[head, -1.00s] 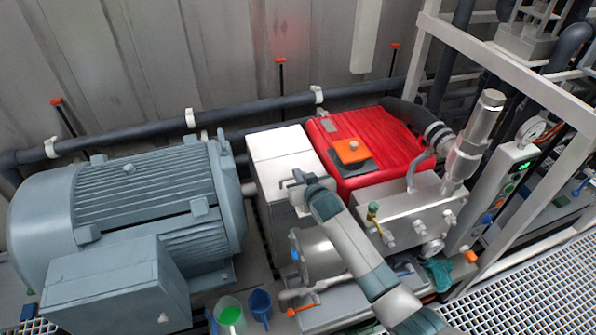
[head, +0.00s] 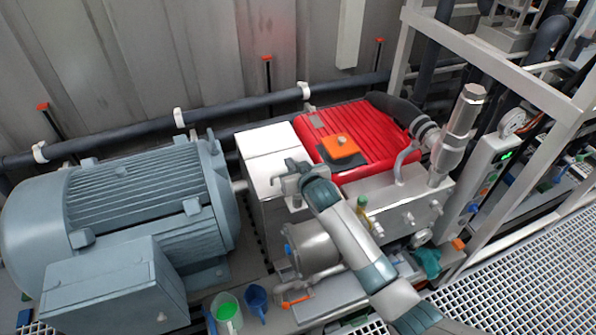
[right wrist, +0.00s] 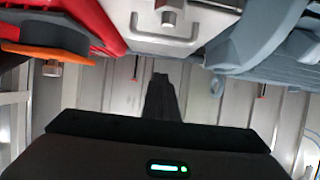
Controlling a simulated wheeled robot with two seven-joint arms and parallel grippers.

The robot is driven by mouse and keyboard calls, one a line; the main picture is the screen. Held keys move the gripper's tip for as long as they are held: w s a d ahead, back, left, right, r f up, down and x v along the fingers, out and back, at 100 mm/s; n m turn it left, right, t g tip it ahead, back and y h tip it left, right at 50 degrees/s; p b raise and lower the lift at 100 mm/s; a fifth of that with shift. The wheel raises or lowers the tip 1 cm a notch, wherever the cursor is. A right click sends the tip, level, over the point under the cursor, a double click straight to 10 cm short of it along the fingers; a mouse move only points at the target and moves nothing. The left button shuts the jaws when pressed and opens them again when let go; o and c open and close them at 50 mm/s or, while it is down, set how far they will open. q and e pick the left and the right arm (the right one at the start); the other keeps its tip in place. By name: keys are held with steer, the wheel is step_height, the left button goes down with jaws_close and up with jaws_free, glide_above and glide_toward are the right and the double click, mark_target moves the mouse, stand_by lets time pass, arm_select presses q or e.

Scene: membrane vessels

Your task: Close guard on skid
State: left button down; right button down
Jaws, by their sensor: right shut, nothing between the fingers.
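The white guard (head: 268,140) is a box on the skid between the grey motor (head: 150,205) and the red pump (head: 372,135). Its top looks flat and down, with a seam across it; I cannot tell whether it is latched. A metal handle on the guard's front shows in the right wrist view (right wrist: 165,42), upside down. My right gripper (head: 290,172) is shut and empty at the guard's front upper edge, close to the handle; it hides part of the front, and contact cannot be told. My left gripper is not in view.
An orange block (head: 340,147) sits on the red pump. A metal manifold (head: 400,200) stands right of my arm. A green-filled cup (head: 227,312) and a blue cup (head: 256,298) stand in front. A white frame (head: 510,75) rises at right over open grating (head: 530,265).

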steer(key=b+v, duration=0.1)
steer(key=v, duration=0.5)
steer(key=shift+s+r, duration=0.25)
steer(key=shift+d, duration=0.1)
stand_by(0.3)
